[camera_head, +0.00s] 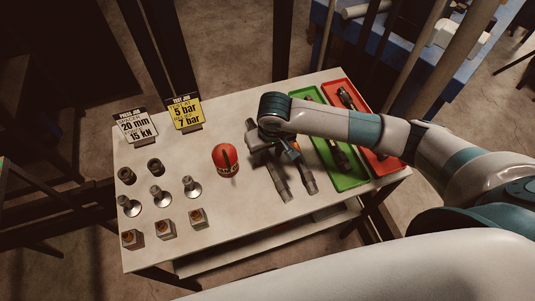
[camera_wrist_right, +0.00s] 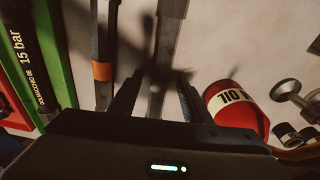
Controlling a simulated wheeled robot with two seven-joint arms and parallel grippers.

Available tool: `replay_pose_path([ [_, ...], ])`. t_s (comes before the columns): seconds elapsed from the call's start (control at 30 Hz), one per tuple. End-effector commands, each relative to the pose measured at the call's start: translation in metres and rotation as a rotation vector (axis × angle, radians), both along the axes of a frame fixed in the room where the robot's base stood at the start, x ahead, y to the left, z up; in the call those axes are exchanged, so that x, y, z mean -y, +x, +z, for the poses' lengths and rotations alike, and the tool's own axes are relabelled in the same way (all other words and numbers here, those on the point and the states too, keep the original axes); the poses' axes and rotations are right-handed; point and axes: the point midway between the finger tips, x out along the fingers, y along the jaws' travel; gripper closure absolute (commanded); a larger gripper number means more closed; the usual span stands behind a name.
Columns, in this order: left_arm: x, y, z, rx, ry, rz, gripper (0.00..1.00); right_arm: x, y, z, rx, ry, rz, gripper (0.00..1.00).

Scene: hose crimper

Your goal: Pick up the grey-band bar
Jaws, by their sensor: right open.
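The grey-band bar (camera_head: 279,182) lies on the white table, left of a second bar (camera_head: 308,180). In the right wrist view the grey-band bar (camera_wrist_right: 168,35) runs between my fingers, and the second bar (camera_wrist_right: 103,45) shows an orange band. My right gripper (camera_head: 270,142) is over the bars, partly hidden by its own wrist. In the wrist view the right gripper (camera_wrist_right: 158,98) is open, one finger on each side of the grey-band bar. I cannot tell how high the fingers are above the table. My left gripper is not in view.
A red bottle (camera_head: 226,160) stands close to the left of the bars. A green tray (camera_head: 348,181) and a red tray (camera_head: 388,162) with hoses lie to the right. Several fittings and blocks (camera_head: 166,230) stand at the left. Two signs (camera_head: 186,113) stand at the back.

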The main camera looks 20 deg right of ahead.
Motion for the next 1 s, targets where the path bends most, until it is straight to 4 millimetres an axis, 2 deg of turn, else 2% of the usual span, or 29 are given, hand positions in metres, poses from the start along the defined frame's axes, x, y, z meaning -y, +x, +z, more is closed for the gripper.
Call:
replay_pose_path([
  [0.33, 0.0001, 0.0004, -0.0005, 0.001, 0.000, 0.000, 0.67, -0.0002, 0.0000, 0.0002, 0.000, 0.000, 0.000, 0.55],
  [0.37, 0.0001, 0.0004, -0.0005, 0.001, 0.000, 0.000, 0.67, -0.0003, -0.0001, 0.0002, 0.000, 0.001, 0.000, 0.58],
  [0.53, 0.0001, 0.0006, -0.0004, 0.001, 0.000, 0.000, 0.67, -0.0002, -0.0001, 0.0003, 0.000, 0.000, 0.000, 0.99],
  [1.0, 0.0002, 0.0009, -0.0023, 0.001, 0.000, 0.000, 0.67, -0.0006, 0.0011, 0.0034, 0.003, 0.002, 0.001, 1.00],
])
